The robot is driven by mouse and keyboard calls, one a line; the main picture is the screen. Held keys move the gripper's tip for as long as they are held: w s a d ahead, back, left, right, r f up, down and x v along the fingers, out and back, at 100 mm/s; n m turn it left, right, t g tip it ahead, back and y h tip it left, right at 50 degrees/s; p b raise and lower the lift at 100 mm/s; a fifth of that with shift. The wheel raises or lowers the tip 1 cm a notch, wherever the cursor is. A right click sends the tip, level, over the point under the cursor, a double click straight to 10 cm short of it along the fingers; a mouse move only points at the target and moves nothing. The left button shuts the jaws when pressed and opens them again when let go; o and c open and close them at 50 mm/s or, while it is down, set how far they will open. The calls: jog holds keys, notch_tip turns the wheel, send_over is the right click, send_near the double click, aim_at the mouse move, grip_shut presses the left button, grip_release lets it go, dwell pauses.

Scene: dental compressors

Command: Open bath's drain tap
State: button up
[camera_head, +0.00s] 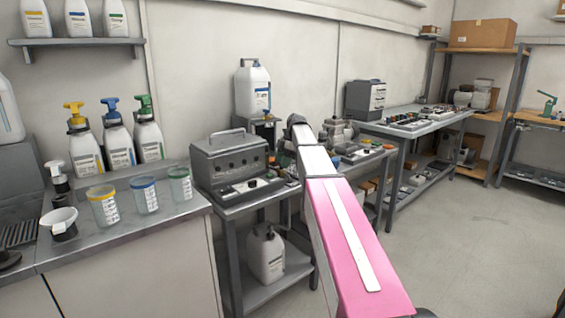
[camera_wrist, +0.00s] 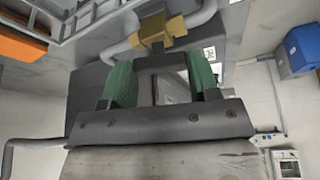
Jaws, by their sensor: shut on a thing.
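The bath (camera_head: 232,158) is a dark grey box with a top handle and front knobs, on a metal bench left of my arm. In the wrist view, the drain tap (camera_wrist: 158,31) shows a brass body joined to a grey pipe. My gripper (camera_wrist: 160,88) has green finger pads on both sides of a dark grey piece just below the brass body. It is shut on this piece, which looks like the tap's handle. My own gripper hides part of the contact. In the head view, my pink and white arm covers this area, and neither tap nor fingertips can be made out.
A white jug (camera_head: 267,255) stands on the shelf under the bath. Another jug (camera_head: 252,88) stands behind it. Pump bottles and cups crowd the left counter (camera_head: 125,232). The floor (camera_head: 455,235) at the right is clear. A blue box (camera_wrist: 298,50) shows in the wrist view.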

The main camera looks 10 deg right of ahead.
jog(key=shift+n+g+h, duration=0.3)
jog(key=shift+n+g, duration=0.2)
jog(key=shift+n, duration=0.9)
jog(key=o, duration=0.9)
jog(key=shift+w+r, duration=0.1)
jog(key=v, duration=0.7)
jog(key=shift+d+r, duration=0.1)
